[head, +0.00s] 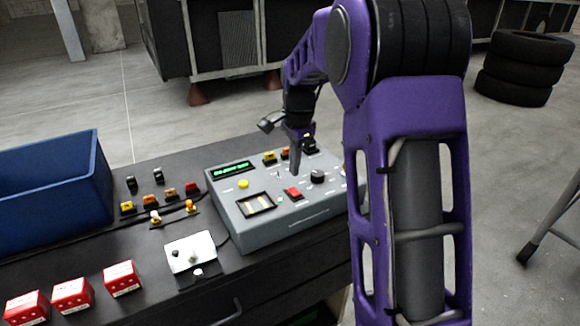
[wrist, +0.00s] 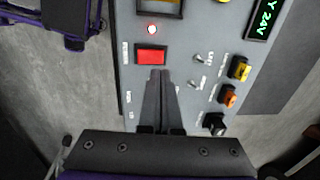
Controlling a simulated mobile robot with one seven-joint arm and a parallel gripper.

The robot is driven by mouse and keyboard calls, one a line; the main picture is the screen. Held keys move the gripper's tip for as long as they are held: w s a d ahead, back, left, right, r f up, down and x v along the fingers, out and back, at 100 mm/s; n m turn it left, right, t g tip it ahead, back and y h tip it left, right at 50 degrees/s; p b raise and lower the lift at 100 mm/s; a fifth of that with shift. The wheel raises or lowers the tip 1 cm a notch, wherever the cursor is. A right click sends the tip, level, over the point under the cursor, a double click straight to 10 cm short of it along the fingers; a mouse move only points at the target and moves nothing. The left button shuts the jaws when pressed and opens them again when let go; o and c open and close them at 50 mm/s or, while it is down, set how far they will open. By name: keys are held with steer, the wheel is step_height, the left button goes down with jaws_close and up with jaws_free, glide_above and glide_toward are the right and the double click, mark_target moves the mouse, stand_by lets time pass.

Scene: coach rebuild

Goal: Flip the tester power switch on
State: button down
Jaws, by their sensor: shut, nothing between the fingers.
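The grey tester (head: 275,215) sits on the dark bench, and its panel fills the middle of the wrist view (wrist: 185,15). A red rocker switch (head: 292,193) is on its panel; it also shows in the wrist view (wrist: 151,54). I cannot tell which way the rocker is tipped. My gripper (head: 295,172) is shut and empty, pointing down over the panel. In the wrist view its tips (wrist: 160,73) lie right by the rocker's edge; contact cannot be told.
Small toggles (wrist: 197,58), orange and yellow connectors (wrist: 229,97) and a black knob (head: 317,176) crowd the panel. A white switch plate (head: 205,243), red boxes (head: 73,294) and a blue bin (head: 50,185) stand left on the bench.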

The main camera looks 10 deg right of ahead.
mark_target(291, 189)
step_height(291, 189, up, 10)
steer(key=w, duration=0.1)
steer(key=shift+w+a+p, duration=0.2)
steer(key=shift+p, duration=0.1)
